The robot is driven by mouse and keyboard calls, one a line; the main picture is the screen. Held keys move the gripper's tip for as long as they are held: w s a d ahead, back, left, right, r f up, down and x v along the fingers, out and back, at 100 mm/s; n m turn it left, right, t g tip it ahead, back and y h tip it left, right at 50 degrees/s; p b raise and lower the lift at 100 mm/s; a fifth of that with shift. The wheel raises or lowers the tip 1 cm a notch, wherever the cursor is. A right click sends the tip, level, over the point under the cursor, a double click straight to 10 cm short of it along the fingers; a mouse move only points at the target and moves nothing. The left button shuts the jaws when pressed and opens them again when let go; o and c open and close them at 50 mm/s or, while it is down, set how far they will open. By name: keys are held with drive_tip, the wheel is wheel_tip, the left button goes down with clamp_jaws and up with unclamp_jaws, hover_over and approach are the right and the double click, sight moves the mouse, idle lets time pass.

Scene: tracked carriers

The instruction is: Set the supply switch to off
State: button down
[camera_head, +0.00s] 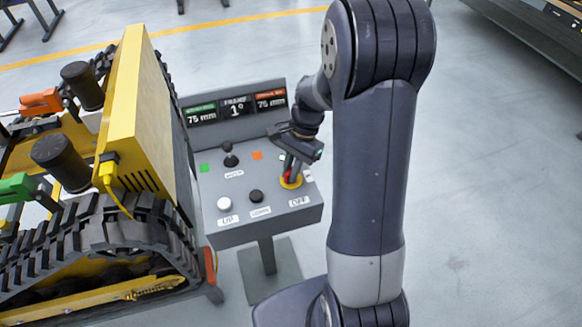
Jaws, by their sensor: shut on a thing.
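The supply switch (291,183) is a red handle on a round yellow base at the right side of the control panel (268,219). A white label reading OFF (299,201) sits just below it. My gripper (289,174) reaches down onto the switch from above and is shut on its red handle. The gripper hides much of the handle, so I cannot tell which way it points.
The panel also bears a black joystick (231,158), a white button (223,204) and a black button (256,196). A display (235,108) stands behind, showing 75 mm on both sides. A yellow tracked carrier (135,110) stands close at left.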

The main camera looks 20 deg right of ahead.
drive_tip(key=n+h, duration=0.1)
drive_tip(key=n, duration=0.2)
drive_tip(key=n+g, duration=0.1)
drive_tip(key=n, duration=0.1)
drive_tip(key=shift+n+h+p, duration=0.3)
drive_tip(key=shift+n+h, duration=0.1)
drive_tip(key=n+h, duration=0.1)
drive_tip(key=n, duration=0.4)
drive_tip(key=shift+g+h, duration=0.4)
drive_tip(key=shift+w, duration=0.1)
drive_tip(key=c, duration=1.5)
unclamp_jaws()
drive_tip(key=b+v, duration=0.1)
drive_tip(key=v, duration=0.9)
drive_tip(key=shift+w+a+r, duration=0.1)
drive_tip(key=shift+w+r, duration=0.05)
drive_tip(key=shift+r, duration=0.2)
